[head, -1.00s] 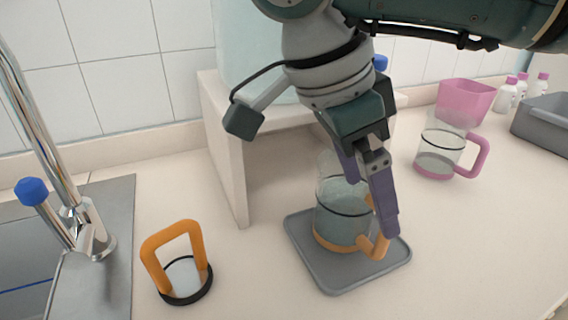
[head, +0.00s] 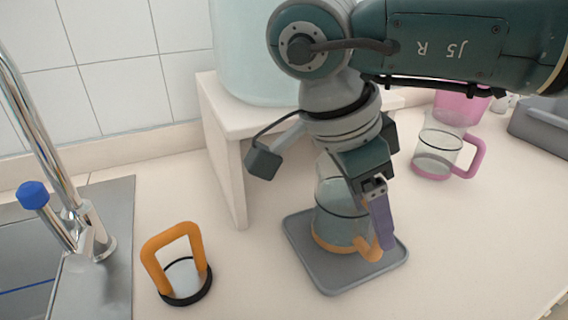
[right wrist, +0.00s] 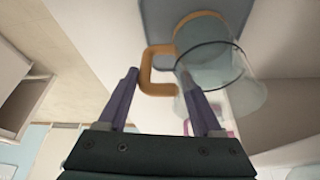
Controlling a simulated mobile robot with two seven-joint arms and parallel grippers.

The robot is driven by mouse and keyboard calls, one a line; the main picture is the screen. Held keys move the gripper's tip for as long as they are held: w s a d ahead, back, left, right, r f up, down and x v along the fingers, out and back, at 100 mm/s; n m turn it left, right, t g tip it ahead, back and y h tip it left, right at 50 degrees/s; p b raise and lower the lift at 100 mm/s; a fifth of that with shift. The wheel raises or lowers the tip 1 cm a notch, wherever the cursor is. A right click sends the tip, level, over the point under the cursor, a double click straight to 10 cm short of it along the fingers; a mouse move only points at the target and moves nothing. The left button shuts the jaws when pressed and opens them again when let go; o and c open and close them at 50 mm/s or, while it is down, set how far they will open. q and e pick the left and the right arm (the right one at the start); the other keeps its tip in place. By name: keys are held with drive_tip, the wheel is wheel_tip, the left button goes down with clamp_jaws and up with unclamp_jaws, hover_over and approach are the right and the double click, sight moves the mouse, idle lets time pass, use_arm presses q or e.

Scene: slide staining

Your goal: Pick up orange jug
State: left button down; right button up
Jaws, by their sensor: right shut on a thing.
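The orange jug (head: 336,215) is a clear glass jug with an orange base ring and orange handle. It stands upright on a grey tray (head: 334,286) and appears to hold clear liquid. My right gripper (head: 378,238) comes down over its right side and is shut on the orange handle. In the right wrist view, the fingers (right wrist: 158,76) lie on either side of the handle (right wrist: 152,62), beside the glass body (right wrist: 214,62). In the head view, the near finger and wrist hide part of the handle and glass. My left gripper is not in view.
A white raised stand (head: 234,180) with a large clear container (head: 240,60) is behind the jug. A pink-handled jug (head: 437,152) stands to the right. A black-based item with an orange handle (head: 172,240) and a sink tap (head: 75,215) are to the left.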

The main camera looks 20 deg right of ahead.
clamp_jaws()
drive_tip(key=shift+r, duration=0.15)
idle(0.4)
